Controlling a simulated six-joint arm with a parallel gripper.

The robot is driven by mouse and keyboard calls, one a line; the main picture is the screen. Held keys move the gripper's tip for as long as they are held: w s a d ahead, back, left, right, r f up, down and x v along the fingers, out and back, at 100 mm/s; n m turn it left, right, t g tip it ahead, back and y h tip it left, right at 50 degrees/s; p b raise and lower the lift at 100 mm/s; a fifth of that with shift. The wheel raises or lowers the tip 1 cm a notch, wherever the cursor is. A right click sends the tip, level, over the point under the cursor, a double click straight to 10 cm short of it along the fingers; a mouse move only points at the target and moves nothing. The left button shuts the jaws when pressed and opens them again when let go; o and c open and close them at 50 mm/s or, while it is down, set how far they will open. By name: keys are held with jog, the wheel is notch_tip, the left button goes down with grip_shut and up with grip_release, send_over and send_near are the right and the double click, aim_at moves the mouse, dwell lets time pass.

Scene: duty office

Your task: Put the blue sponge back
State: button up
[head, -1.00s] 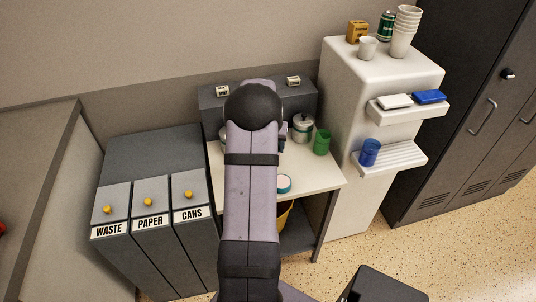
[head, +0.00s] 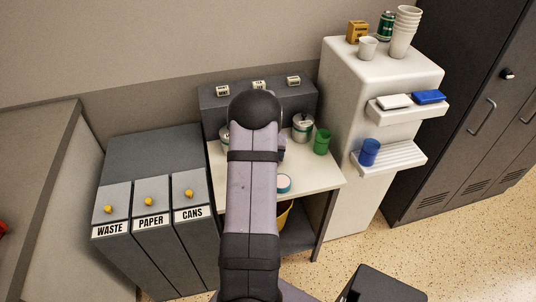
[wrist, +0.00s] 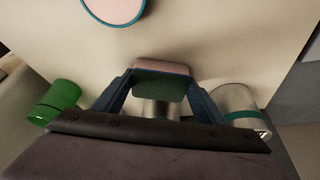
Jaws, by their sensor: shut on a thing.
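My gripper (wrist: 158,92) is shut on a small block (wrist: 162,70) with rounded corners, pinkish on top and dark green on its side; it sits between the fingertips above the counter. In the head view my arm hides the held block and most of the gripper. A blue block (head: 429,97), sponge-like in shape, lies on the upper shelf (head: 408,113) of the white cabinet, at the right of a white block (head: 394,101). My gripper is well to the left of that shelf.
On the counter (head: 311,176) stand a green cup (head: 322,142), a metal canister (head: 302,128) and a round teal-rimmed tin (head: 284,183). A blue cup (head: 369,151) stands on the lower shelf. Labelled bins (head: 152,206) are at the left.

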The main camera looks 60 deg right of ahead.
jog(key=o, duration=1)
jog(key=shift+f, duration=0.1)
jog(key=shift+o, duration=0.2)
jog(key=shift+r, duration=0.25)
jog(key=v, duration=1.2)
jog(key=shift+b, duration=0.45)
jog(key=shift+w+a+f, duration=0.1)
